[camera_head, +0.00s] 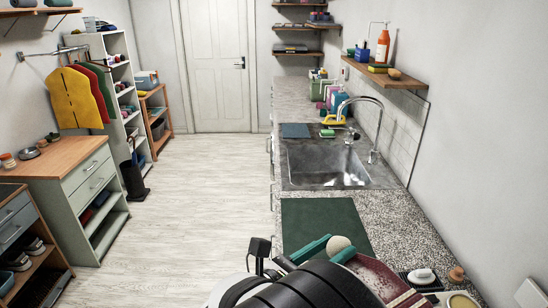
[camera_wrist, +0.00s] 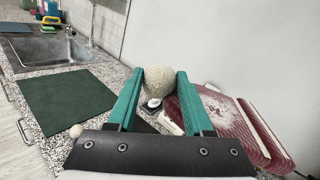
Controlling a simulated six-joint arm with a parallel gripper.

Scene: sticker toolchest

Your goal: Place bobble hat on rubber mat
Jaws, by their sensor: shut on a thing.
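The bobble hat (camera_head: 339,243) shows as a cream, rounded knitted shape between the teal fingers of my gripper (camera_head: 328,247). In the wrist view the hat (camera_wrist: 160,78) sits between the fingertips, and my gripper (camera_wrist: 160,88) is shut on it. The hat appears held above the counter. The rubber mat (camera_head: 322,225) is a flat dark green rectangle on the counter, in front of the sink. In the wrist view the mat (camera_wrist: 65,100) lies left of my gripper and is bare. My gripper and arm hide part of the mat's near side in the head view.
A sink (camera_head: 325,165) with a tall tap lies beyond the mat. A dark red patterned object (camera_wrist: 225,125) lies to the right of my gripper. A white soap-like piece (camera_head: 421,276) sits on a black dish nearby. A wall shelf (camera_head: 400,75) holds bottles above the counter.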

